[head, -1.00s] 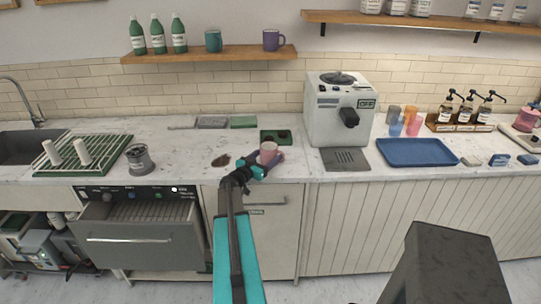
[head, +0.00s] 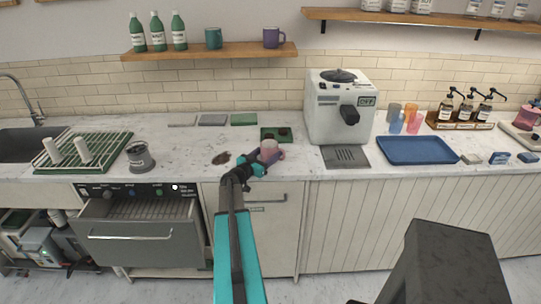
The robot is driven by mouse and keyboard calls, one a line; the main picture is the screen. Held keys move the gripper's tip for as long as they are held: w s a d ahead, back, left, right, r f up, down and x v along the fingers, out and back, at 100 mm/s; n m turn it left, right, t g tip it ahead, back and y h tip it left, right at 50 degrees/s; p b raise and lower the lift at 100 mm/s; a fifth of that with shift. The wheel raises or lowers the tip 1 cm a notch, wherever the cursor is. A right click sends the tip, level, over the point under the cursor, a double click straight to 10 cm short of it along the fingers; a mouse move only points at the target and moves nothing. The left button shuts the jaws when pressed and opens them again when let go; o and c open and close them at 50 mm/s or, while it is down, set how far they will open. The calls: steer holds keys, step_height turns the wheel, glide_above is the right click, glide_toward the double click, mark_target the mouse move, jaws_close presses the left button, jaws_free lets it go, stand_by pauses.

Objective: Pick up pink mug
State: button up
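I also cannot tell whether the mug's base rests on the counter.
The dark-green tray (head: 268,136) lies just behind the mug. A white coffee machine (head: 334,125) stands to the right, then a blue tray (head: 415,150). A drawer (head: 140,231) below left is pulled out.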

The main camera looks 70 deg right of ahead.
steer(key=shift+r, duration=0.25)
steer(key=shift+r+b, duration=1.05)
steer(key=shift+r, duration=0.1)
steer(key=s+a+r+b, duration=0.1)
steer(key=a+r+b, duration=0.1)
steer(key=a, duration=1.4)
steer(key=shift+s+r+b, duration=0.2)
steer(key=shift+s+b, duration=0.05)
steer(key=shift+b, duration=0.2)
steer(key=shift+w, duration=0.1)
